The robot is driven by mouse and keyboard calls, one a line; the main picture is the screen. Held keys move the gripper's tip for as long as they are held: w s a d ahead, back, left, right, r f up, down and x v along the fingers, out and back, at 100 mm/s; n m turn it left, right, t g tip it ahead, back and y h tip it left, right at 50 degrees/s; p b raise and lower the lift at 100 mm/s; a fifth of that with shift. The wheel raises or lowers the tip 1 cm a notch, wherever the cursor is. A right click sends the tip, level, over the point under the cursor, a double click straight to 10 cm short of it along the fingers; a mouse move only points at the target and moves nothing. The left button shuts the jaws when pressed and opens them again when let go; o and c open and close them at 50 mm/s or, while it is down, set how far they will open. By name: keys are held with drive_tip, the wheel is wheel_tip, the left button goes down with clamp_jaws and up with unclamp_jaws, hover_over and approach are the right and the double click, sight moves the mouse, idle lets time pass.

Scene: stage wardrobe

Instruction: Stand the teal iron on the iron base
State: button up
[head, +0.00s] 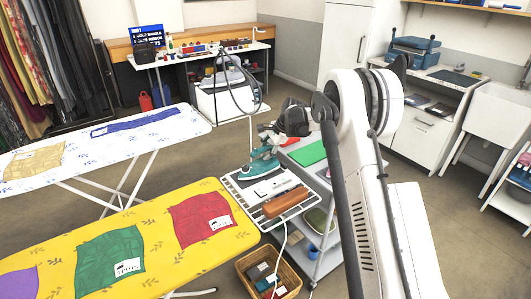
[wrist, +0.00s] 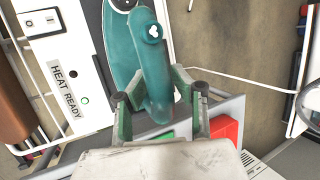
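The teal iron (head: 262,161) is at the far end of the white iron base (head: 232,187) in the head view. In the wrist view the iron (wrist: 152,45) lies over the right part of the base (wrist: 90,22), which has a "HEAT READY" label. I cannot tell whether the iron touches the base. My gripper (head: 275,138) is at the iron's handle. In the wrist view its two fingers (wrist: 161,88) are on either side of the rear end of the handle, and the tips appear closed against it.
A green mat (head: 308,153) lies right of the iron. A yellow ironing board (head: 155,240) is at front left. A wicker basket (head: 268,275) stands on the floor below.

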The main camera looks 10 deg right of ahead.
drive_tip(key=v, duration=1)
drive_tip(key=s+a+r+n+t+h, duration=0.1)
drive_tip(key=s+a+r+n, duration=0.15)
drive_tip(key=s+r, duration=0.8)
drive_tip(key=s+a+r+n+t+h, duration=0.1)
drive_tip(key=s+r+n, duration=0.45)
drive_tip(key=s, duration=0.75)
drive_tip(key=s+f+n+t+h, duration=0.1)
drive_tip(key=s+f+n, duration=0.1)
drive_tip(key=s, duration=1.1)
drive_tip(key=s+f+n+t+h, duration=0.1)
drive_tip(key=s+f+n, duration=0.2)
drive_tip(key=s, duration=1.1)
drive_tip(key=shift+a+h, duration=0.2)
drive_tip(key=shift+h, duration=0.1)
